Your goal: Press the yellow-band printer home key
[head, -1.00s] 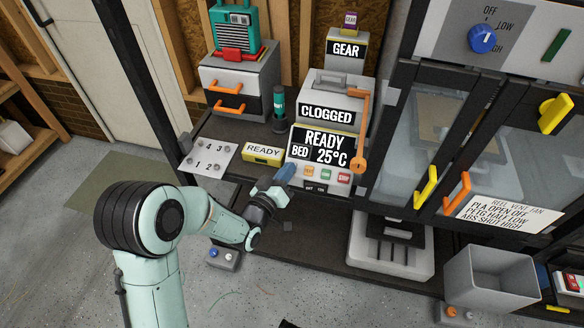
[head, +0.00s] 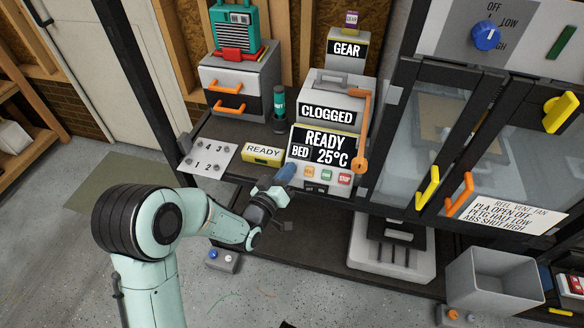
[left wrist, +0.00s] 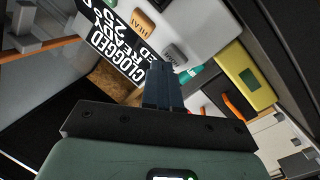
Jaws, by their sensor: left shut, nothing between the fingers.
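The printer with a thin yellow band (head: 341,130) has a display reading READY, BED 25°C. Its lower panel carries an orange key (head: 309,170), a green key (head: 326,174) and a red key (head: 344,179). My left gripper (head: 285,174) is shut and empty at the panel's left end, covering part of it. In the left wrist view, the closed fingers (left wrist: 163,85) point at the panel near a grey key (left wrist: 175,55), beside the orange HEAT key (left wrist: 147,20). The grey key's label is unreadable; I cannot tell whether the fingers touch it. My right gripper is out of view.
A yellow-edged READY box (head: 262,154) stands left of the panel, beside a numbered plate (head: 208,159). An orange lever (head: 360,135) hangs at the printer's right. A glass-doored enclosure (head: 470,130) stands farther right. Two small black keys (head: 315,189) sit low on the printer.

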